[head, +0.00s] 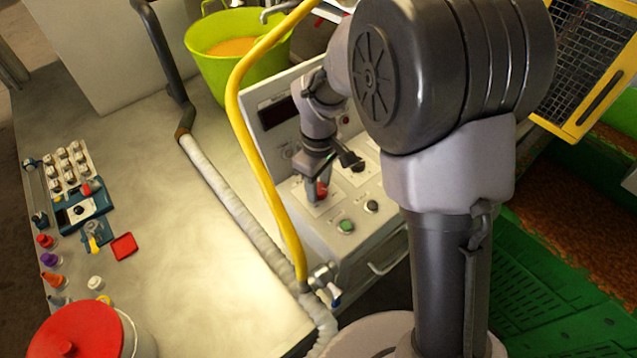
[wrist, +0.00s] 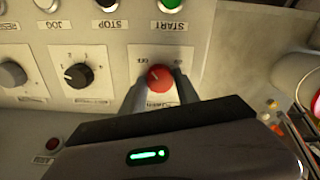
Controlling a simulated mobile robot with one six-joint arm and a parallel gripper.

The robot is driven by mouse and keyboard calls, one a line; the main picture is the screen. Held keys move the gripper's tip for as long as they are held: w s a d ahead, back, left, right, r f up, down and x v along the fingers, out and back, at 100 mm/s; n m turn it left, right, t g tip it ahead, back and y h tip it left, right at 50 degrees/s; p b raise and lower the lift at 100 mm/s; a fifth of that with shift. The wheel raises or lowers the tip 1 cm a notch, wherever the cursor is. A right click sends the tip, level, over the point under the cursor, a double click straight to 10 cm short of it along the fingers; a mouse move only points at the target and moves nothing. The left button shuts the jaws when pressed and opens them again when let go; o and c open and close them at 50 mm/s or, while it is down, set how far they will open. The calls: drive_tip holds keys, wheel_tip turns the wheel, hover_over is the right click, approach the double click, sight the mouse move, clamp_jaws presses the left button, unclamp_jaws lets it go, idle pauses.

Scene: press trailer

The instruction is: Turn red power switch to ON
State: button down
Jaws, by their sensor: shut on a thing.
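The red power switch (wrist: 160,78) is a round red knob on a white plate on the control panel (wrist: 110,40). In the wrist view my gripper (wrist: 160,86) has one finger on each side of the knob and is shut on it. In the head view the red switch (head: 320,190) shows at the tip of my gripper (head: 316,186), partly hidden by the fingers. The lettering on its plate is partly covered and too small to read surely, so I cannot tell the switch's setting.
A black knob (wrist: 77,75) sits left of the switch. A green START button (wrist: 171,3) and a black STOP button (wrist: 107,3) are close by. A yellow hose (head: 262,165) arches in front of the panel. A green bucket (head: 240,60) stands behind.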

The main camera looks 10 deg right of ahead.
drive_tip(key=m, duration=0.4)
drive_tip(key=m+b, duration=0.1)
drive_tip(key=m, duration=0.3)
drive_tip(key=m+b, duration=0.1)
drive_tip(key=m, duration=0.3)
drive_tip(key=shift+m+b, duration=0.55)
drive_tip(key=shift+m, duration=1.55)
drive_tip(key=c, duration=0.9)
unclamp_jaws()
